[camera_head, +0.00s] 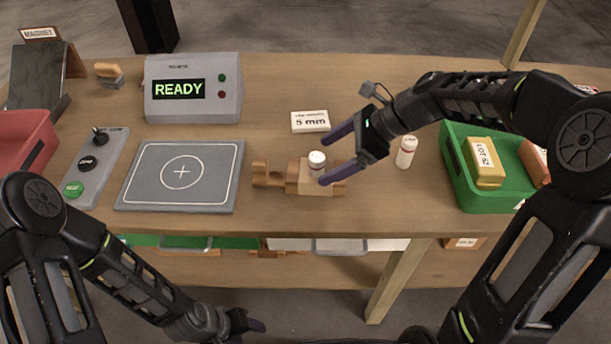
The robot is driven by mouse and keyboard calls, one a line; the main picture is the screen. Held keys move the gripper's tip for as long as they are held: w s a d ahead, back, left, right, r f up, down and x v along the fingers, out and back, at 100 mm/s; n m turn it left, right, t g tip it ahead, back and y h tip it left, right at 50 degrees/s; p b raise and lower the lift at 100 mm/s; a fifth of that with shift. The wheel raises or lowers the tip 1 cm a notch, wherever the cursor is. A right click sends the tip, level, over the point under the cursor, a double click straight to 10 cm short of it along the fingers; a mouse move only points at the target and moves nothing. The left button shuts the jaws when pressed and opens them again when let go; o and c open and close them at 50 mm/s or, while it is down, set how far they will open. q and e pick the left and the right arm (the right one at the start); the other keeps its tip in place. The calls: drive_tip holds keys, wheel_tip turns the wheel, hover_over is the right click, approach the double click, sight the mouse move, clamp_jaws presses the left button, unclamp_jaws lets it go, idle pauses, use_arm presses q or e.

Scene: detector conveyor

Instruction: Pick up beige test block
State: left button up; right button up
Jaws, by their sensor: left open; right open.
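A beige block (304,186), which looks like the test block, lies at the middle of the table with brown wooden pieces (268,172) at its left side. A small white cylinder with a red band (317,158) shows at its top. My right gripper (324,161) is open, its two dark fingers reaching in from the right. One fingertip is behind the cylinder and the other overlaps the block's right part, so some of it is hidden. I cannot tell whether they touch. My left gripper (252,324) is open and low, in front of the table.
A grey pad with a cross (140,195), a READY display box (222,105) and a control panel (110,150) stand left. A "5 mm" card (310,127) lies behind. A white bottle (407,147) and green bin (460,193) are right. A red bin (38,124) is far left.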

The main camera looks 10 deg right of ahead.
sight(305, 169)
drive_tip(key=shift+x, duration=1.3)
drive_tip(key=x, duration=0.5)
drive_tip(key=shift+a+p, duration=0.15)
drive_tip(key=shift+p, duration=0.25)
drive_tip(key=shift+c, duration=0.3)
drive_tip(key=c, duration=1.7)
